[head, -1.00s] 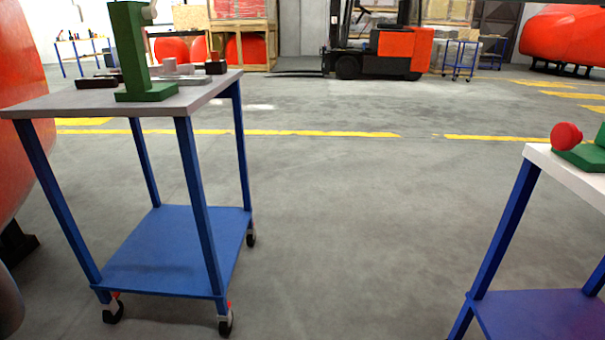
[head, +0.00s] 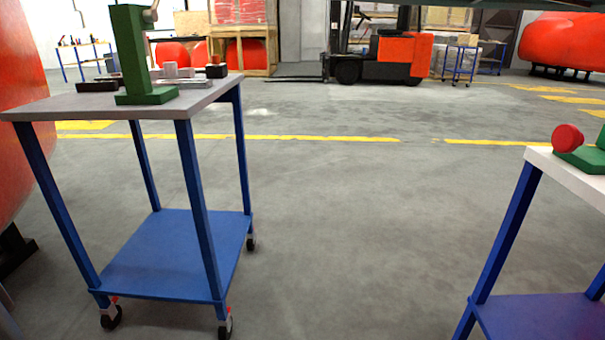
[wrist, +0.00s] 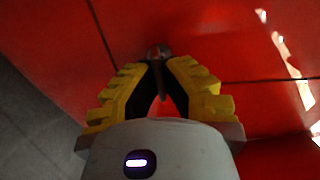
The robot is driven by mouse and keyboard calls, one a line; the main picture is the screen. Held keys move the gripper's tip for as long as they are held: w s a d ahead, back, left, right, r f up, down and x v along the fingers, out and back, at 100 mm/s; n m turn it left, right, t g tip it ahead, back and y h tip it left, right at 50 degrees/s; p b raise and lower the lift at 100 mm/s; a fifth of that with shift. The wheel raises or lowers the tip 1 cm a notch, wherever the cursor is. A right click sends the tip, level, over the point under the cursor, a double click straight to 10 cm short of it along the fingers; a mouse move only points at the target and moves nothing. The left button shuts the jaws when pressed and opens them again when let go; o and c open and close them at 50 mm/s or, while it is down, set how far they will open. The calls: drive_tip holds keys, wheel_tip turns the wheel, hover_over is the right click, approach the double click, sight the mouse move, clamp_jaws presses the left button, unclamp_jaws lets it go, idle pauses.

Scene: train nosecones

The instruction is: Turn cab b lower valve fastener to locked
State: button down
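In the wrist view my gripper (wrist: 160,66) has yellow stepped fingers with black inner pads, and its tips come together against a red panel (wrist: 240,45). A small grey-brown fastener (wrist: 158,51) with a rounded head and a narrow stem sits between the fingertips. The fingers appear closed on it, and they hide part of it. Which valve fastener it is, and any lock marking, cannot be read. The head view does not show my gripper or the fastener.
In the head view a blue-legged cart (head: 175,255) with a green stand (head: 130,55) is at left. Another cart (head: 540,320) with a red knob (head: 567,138) is at right. Clear floor (head: 340,220) lies between them. A forklift (head: 385,55) stands behind.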

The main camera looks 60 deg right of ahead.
drive_tip(key=shift+f+m, duration=0.1)
drive_tip(key=shift+m, duration=0.2)
drive_tip(key=c, duration=1.1)
unclamp_jaws()
drive_tip(key=shift+v, duration=6)
